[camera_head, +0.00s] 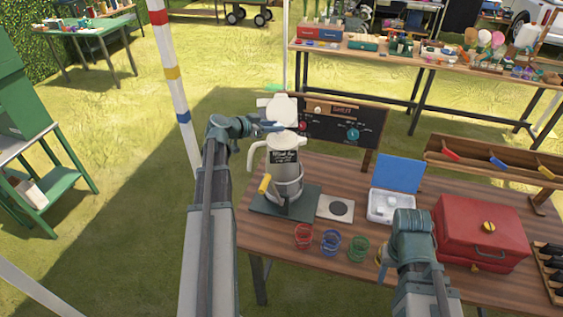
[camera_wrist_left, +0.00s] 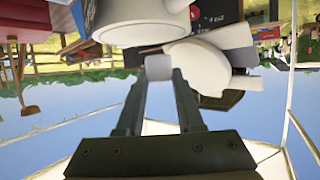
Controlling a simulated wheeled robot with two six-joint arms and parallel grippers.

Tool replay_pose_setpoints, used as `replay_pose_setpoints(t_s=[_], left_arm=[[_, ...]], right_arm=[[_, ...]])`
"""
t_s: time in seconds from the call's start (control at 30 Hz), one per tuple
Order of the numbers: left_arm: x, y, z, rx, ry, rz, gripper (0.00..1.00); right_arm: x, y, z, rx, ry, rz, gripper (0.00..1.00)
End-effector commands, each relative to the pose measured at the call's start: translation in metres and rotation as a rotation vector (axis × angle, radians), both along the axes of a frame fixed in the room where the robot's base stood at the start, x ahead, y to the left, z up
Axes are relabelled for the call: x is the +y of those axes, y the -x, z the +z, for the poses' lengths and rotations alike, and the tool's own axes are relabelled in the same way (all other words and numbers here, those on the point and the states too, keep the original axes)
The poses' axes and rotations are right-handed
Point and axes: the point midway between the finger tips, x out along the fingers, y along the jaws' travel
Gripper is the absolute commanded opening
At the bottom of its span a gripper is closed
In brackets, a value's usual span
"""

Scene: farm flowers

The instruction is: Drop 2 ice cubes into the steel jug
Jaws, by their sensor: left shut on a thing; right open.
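The steel jug (camera_head: 287,180) stands upright on a dark green mat, with a white upper part, a dark label and a white lid (camera_head: 282,108) raised above it. A white rim (camera_wrist_left: 140,28) and lid (camera_wrist_left: 195,62) show in the left wrist view. My left gripper (camera_head: 281,127) is above the jug's top, near the lid. It is shut on a small pale ice cube (camera_wrist_left: 158,68). A white ice box (camera_head: 380,208) with an open blue lid holds pale cubes. My right gripper (camera_head: 381,257) is open, in front of the box; its fingers are partly hidden.
Red, blue and green glasses (camera_head: 330,242) stand at the table's front edge. A metal plate (camera_head: 336,208) lies right of the mat. A red case (camera_head: 480,233) is at the right, and a chalkboard (camera_head: 340,125) stands behind the jug.

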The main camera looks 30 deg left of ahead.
Motion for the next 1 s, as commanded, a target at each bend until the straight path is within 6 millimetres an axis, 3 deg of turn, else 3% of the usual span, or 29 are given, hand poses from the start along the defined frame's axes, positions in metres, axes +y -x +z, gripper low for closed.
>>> replay_pose_setpoints(t_s=[0.03,0.2,0.57,0.6,0.7,0.77,1.0], left_arm=[[0.000,0.000,-0.013,0.000,0.000,0.000,0.00],[0.000,0.000,-0.029,0.000,0.000,0.000,0.00],[0.000,0.000,-0.030,0.000,0.000,0.000,0.00],[0.000,0.000,-0.030,0.000,0.000,0.000,0.43],[0.000,0.000,-0.030,0.000,0.000,0.000,0.61],[0.000,0.000,-0.030,0.000,0.000,0.000,0.71],[0.000,0.000,-0.030,0.000,0.000,0.000,0.71]], right_arm=[[0.000,0.000,-0.013,0.000,0.000,0.000,0.50],[0.000,0.000,-0.029,0.000,0.000,-0.001,0.50],[0.000,0.000,-0.030,0.000,0.000,-0.001,0.50],[0.000,0.000,-0.030,0.000,0.000,-0.001,0.50],[0.000,0.000,-0.030,0.000,0.000,-0.001,0.50],[0.000,0.000,-0.030,0.000,0.000,-0.001,0.50],[0.000,0.000,-0.030,0.000,0.000,-0.001,0.50]])
